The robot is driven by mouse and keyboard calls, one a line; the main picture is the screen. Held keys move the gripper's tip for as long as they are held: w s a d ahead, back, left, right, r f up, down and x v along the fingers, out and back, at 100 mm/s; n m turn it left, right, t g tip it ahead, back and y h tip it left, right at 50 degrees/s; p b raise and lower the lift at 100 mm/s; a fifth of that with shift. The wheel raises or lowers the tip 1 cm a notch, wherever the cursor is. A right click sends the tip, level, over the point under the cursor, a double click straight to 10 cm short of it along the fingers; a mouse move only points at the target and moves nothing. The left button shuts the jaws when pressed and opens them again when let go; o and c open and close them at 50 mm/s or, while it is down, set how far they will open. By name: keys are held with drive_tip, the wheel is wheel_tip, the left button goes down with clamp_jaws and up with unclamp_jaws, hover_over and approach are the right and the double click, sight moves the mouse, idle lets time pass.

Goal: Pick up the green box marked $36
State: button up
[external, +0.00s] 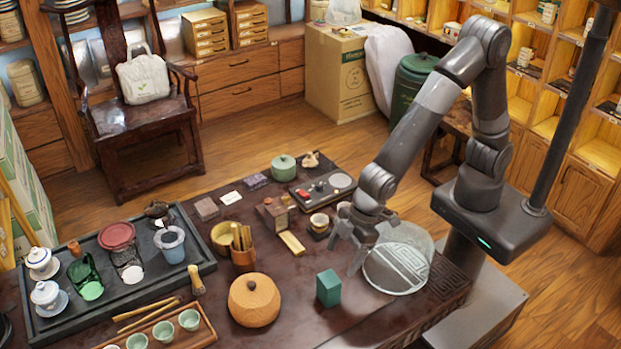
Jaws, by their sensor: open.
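A small green box (328,288) stands upright on the dark wooden tea table, near its front edge. No price mark can be read on it at this size. My gripper (350,258) is open and empty, with its fingers pointing down. In the picture it is above and to the right of the green box and apart from it. A round glass-like disc with a pale pattern (398,262) lies just right of my gripper, partly behind the fingers.
A round wooden lidded jar (254,300) stands left of the green box. A small cup (319,223) and a yellow block (292,243) lie behind it. A dark tea tray (205,262) with cups and jars fills the left. Bare table shows around the box.

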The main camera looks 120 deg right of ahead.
sight(331, 278)
drive_tip(key=x, duration=1.1)
drive_tip(key=shift+d+f, duration=0.15)
drive_tip(key=shift+f, duration=0.05)
drive_tip(key=c, duration=1.1)
